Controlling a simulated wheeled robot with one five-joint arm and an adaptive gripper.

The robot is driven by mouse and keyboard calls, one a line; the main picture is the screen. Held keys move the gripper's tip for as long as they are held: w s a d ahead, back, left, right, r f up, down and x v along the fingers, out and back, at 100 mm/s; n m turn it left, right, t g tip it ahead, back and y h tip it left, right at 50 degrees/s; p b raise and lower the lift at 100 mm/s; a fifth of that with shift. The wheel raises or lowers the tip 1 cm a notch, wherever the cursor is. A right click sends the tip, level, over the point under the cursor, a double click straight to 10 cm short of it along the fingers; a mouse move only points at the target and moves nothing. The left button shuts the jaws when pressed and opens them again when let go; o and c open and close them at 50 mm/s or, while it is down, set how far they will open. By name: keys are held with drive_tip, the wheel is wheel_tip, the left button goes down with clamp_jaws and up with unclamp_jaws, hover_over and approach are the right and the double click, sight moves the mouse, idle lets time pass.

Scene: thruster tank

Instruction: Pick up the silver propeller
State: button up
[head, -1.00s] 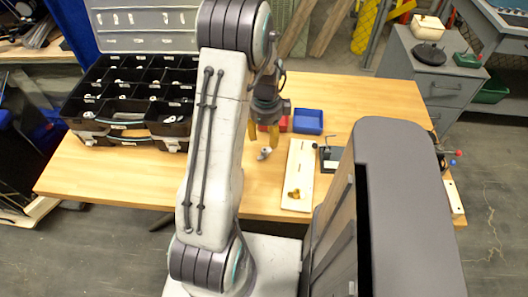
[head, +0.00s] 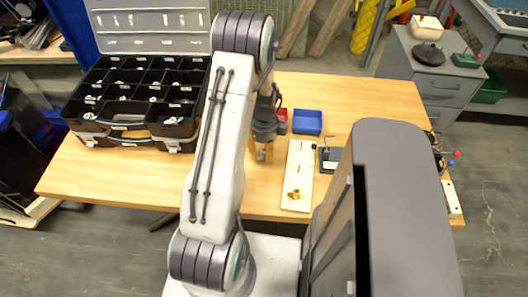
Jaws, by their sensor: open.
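My gripper (head: 262,154) points down with its yellow fingers low over the wooden table, left of the white board. Its fingers are apart. The small silver propeller stood on the table at this spot a second ago. It is now mostly hidden by the fingers, and I cannot tell whether they touch it. A brass-coloured propeller (head: 294,194) rests on the white board (head: 300,165), to the right of and nearer than my gripper.
A blue bin (head: 307,122) and a red bin (head: 282,115) stand behind my gripper. An open compartment case (head: 130,137) with small parts is at the left. A dark stand (head: 330,159) is right of the board. Bare table (head: 120,180) lies at the front left.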

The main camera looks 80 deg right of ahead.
drive_tip(key=shift+f, duration=0.25)
drive_tip(key=shift+c, duration=0.2)
clamp_jaws()
